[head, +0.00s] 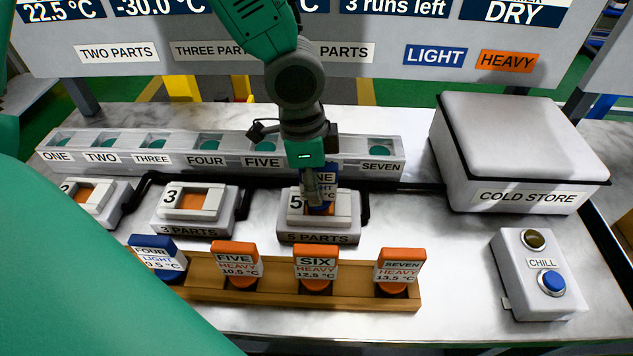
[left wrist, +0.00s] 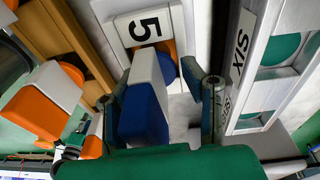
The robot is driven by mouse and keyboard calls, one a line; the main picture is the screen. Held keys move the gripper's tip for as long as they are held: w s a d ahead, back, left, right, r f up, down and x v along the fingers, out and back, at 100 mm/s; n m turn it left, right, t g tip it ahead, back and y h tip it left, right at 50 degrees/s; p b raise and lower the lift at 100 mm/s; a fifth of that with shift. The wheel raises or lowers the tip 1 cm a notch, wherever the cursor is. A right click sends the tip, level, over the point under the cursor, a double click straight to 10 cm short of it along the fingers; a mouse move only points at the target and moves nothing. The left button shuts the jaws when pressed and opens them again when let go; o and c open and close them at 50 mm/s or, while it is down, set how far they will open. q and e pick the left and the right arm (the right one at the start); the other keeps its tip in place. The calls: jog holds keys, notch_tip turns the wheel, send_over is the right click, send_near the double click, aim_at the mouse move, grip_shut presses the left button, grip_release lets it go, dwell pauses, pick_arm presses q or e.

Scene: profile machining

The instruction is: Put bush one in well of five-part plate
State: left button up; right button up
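Bush one (head: 327,180), with a blue tag lettered ONE, stands at the five-part plate (head: 318,238). In the left wrist view, the tag of bush one (left wrist: 145,118) shows blue and white, and its round blue lower part sits over the orange well area beside the 5 label (left wrist: 146,26). My left gripper (head: 312,196) is right above the plate, with its fingers on either side of the tag. In the left wrist view, the left gripper (left wrist: 160,98) looks open, with a gap between tag and right finger. How deep the bush sits is hidden. My right gripper is out of view.
A wooden rack (head: 270,285) in front holds bushes four (head: 158,255), five (head: 237,262), six (head: 316,265) and seven (head: 398,270). The three-part plate (head: 195,212) is at left. A numbered rail (head: 225,160) runs behind. The cold store (head: 520,150) and chill button box (head: 540,272) are at right.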

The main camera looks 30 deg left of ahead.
pick_arm(q)
jog(key=shift+s+d+r, duration=0.2)
jog(key=shift+d+r, duration=0.2)
jog(key=shift+d, duration=0.25)
jog(key=shift+d+r, duration=0.1)
jog(key=shift+r, duration=0.2)
jog(key=r, duration=0.3)
jog(key=a+r+p, duration=0.1)
jog(key=r, duration=0.2)
jog(key=a+r+p, duration=0.1)
jog(key=r, duration=0.3)
jog(key=shift+s+a, duration=0.2)
jog(key=shift+a, duration=0.05)
jog(key=shift+d+r+p, duration=0.15)
jog(key=shift+r+p, duration=0.15)
jog(key=shift+r, duration=0.1)
jog(key=shift+d+r, duration=0.15)
jog(key=shift+d, duration=0.15)
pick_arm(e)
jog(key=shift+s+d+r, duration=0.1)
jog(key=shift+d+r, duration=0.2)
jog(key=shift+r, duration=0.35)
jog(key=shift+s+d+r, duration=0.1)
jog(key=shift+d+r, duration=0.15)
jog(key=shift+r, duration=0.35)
pick_arm(q)
jog(key=shift+a, duration=0.15)
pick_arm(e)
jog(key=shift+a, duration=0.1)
